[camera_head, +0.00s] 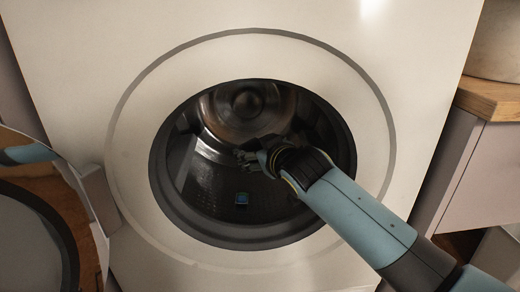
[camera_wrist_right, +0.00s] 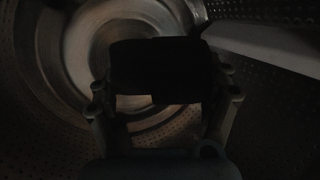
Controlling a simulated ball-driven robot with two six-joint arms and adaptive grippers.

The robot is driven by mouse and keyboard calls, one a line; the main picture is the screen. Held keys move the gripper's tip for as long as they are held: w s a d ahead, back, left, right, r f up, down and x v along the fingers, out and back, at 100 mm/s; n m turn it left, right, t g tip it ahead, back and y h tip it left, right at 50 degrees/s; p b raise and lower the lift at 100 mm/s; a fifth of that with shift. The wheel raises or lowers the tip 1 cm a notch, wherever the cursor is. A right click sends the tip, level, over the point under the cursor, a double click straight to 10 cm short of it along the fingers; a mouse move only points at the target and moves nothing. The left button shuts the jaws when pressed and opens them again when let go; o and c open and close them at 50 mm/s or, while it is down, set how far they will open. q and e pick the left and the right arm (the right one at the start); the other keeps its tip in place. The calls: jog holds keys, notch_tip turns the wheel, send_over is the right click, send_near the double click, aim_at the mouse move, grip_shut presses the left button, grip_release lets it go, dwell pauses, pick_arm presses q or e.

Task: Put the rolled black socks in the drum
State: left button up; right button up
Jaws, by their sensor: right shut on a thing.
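The drum (camera_head: 215,175) of the white washing machine is open in front of me, seen through its dark round opening. My right gripper (camera_head: 252,156) reaches in from the right and is inside the opening. In the right wrist view my right gripper (camera_wrist_right: 163,97) is shut on the rolled black socks (camera_wrist_right: 160,68), a very dark bundle between its fingers. The drum's perforated wall (camera_wrist_right: 280,95) and round back show behind the socks, which hang clear of the back. In the head view I cannot make out the socks against the dark drum. My left gripper is out of view.
A small blue item (camera_head: 241,198) lies low in the drum. The open round door (camera_head: 90,205) stands at the left. The dark rim (camera_head: 170,205) surrounds my right arm. A wooden counter (camera_head: 495,97) with a pot (camera_head: 500,45) is at the right.

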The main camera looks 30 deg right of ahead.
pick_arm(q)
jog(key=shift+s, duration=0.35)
pick_arm(e)
jog(key=o, duration=1)
jog(key=shift+s, duration=0.1)
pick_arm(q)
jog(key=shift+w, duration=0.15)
pick_arm(e)
jog(key=v, duration=1.2)
jog(key=shift+r, duration=0.1)
